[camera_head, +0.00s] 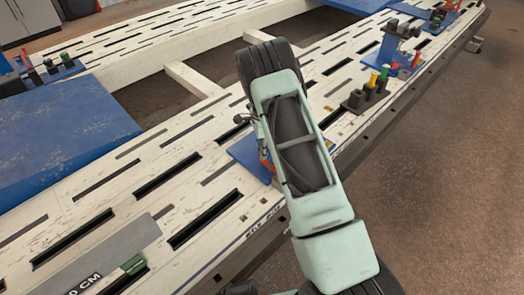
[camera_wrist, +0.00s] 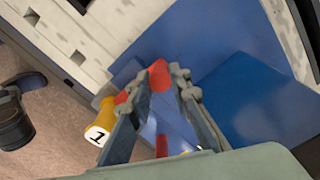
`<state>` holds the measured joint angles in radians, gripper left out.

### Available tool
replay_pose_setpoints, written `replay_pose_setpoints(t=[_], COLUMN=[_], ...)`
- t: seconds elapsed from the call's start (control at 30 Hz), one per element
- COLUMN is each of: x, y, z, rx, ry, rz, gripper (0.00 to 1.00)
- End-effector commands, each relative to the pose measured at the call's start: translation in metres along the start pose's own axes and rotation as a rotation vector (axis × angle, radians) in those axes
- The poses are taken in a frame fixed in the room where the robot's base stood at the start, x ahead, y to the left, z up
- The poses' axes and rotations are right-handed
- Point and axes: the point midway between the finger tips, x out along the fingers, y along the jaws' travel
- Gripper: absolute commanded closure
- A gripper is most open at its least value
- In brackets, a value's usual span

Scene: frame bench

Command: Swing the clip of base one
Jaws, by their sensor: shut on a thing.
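In the wrist view my gripper (camera_wrist: 158,82) is shut on a red part (camera_wrist: 159,72), which looks like the clip; the fingers hide much of it. A yellow piece marked "1" (camera_wrist: 101,124) stands just left of my left finger. Another red bit (camera_wrist: 161,145) and blue base one (camera_wrist: 172,122) show between the fingers. In the head view my arm covers most of this base; only a blue edge (camera_head: 247,153) shows beside the arm. My fingertips are hidden there.
The slotted white frame bench (camera_head: 130,170) carries a large blue plate (camera_head: 60,135) at left. Another blue base with green, yellow and red parts (camera_head: 377,82) stands at upper right. A green block (camera_head: 133,264) lies near the front. Brown floor (camera_head: 440,190) is clear at right.

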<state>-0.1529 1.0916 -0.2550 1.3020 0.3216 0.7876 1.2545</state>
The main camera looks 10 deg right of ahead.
Motion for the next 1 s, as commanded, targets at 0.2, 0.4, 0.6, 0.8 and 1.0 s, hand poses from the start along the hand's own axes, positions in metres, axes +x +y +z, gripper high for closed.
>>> replay_pose_setpoints(t=[0.2, 0.4, 0.6, 0.8, 1.0], x=[0.000, -0.001, -0.001, -0.001, -0.001], y=[0.001, 0.002, 0.007, 0.013, 0.021], z=[0.001, 0.004, 0.009, 0.016, 0.021], rx=[-0.015, -0.088, -0.234, -0.422, -0.612], ry=[0.000, 0.000, -0.001, -0.001, -0.001], rz=[0.000, 0.000, 0.001, 0.001, 0.001], gripper=[1.00, 1.00, 1.00, 1.00, 1.00])
